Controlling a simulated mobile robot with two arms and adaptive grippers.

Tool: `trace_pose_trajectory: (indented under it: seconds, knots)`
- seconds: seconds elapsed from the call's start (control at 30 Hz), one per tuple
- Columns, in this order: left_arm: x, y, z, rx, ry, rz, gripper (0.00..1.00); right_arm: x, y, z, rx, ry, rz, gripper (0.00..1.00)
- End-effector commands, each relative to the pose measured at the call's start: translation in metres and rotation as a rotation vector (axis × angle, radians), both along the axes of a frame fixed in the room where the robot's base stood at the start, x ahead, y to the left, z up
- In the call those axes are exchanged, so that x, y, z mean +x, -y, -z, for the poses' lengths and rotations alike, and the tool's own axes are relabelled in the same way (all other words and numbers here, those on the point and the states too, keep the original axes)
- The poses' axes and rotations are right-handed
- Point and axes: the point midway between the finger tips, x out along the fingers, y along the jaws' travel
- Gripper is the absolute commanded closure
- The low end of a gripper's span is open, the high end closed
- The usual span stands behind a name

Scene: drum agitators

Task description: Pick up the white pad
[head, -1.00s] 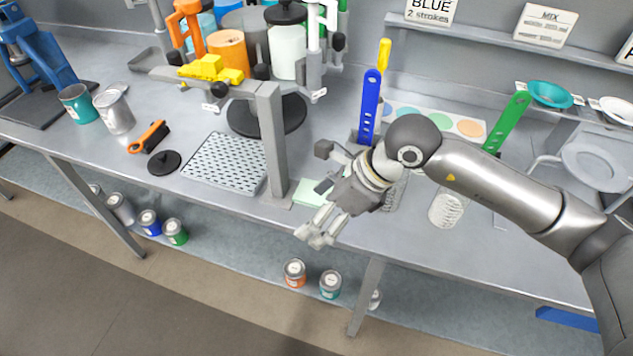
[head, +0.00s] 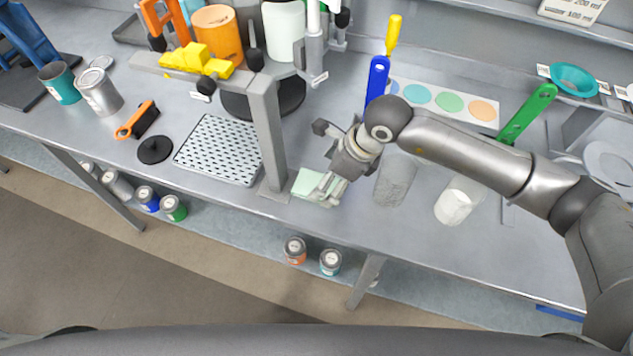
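The pad (head: 305,184) is a small, flat, pale green-white square near the front edge of the bench, just right of the foot of a grey post. My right gripper (head: 326,195) reaches down over the pad's right part, with its fingertips at or just above the pad. I cannot tell whether they touch it. The fingers are small and seen from above, so their opening is unclear. The fingers hide part of the pad's right side. My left gripper is not in view.
The grey post (head: 268,135) with its crossbar stands close left of the pad. A perforated tray (head: 218,150) lies further left. The bench's front edge is close.

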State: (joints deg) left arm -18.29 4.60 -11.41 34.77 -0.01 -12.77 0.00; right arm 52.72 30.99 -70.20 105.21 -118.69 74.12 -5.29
Motion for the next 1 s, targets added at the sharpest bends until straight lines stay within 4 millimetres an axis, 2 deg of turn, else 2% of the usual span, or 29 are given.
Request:
trace_pose_trajectory:
  seconds: [0.03, 0.1, 0.23, 0.37, 0.57, 0.67, 0.9, 1.0]
  knots:
    - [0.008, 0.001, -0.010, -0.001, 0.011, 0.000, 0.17, 0.001, -0.003, 0.002, -0.001, -0.004, 0.001, 0.12]
    - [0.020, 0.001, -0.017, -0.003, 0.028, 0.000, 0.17, 0.003, -0.007, 0.011, -0.001, -0.005, 0.000, 0.12]
    - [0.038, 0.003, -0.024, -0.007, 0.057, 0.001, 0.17, 0.006, -0.014, 0.028, 0.000, -0.004, -0.001, 0.12]
    - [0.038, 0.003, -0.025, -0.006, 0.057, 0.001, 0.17, 0.007, -0.016, 0.037, 0.000, -0.001, 0.000, 0.12]
    - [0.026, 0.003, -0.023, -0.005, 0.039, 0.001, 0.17, 0.008, -0.016, 0.038, 0.001, 0.000, -0.001, 0.12]
    - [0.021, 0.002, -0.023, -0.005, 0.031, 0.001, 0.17, 0.008, -0.016, 0.038, 0.001, 0.000, -0.001, 0.23]
    - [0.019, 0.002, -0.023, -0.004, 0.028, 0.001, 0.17, 0.008, -0.016, 0.038, 0.001, 0.000, -0.001, 0.54]
    - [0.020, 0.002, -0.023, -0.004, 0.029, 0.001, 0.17, 0.008, -0.016, 0.037, 0.001, 0.001, -0.001, 0.63]
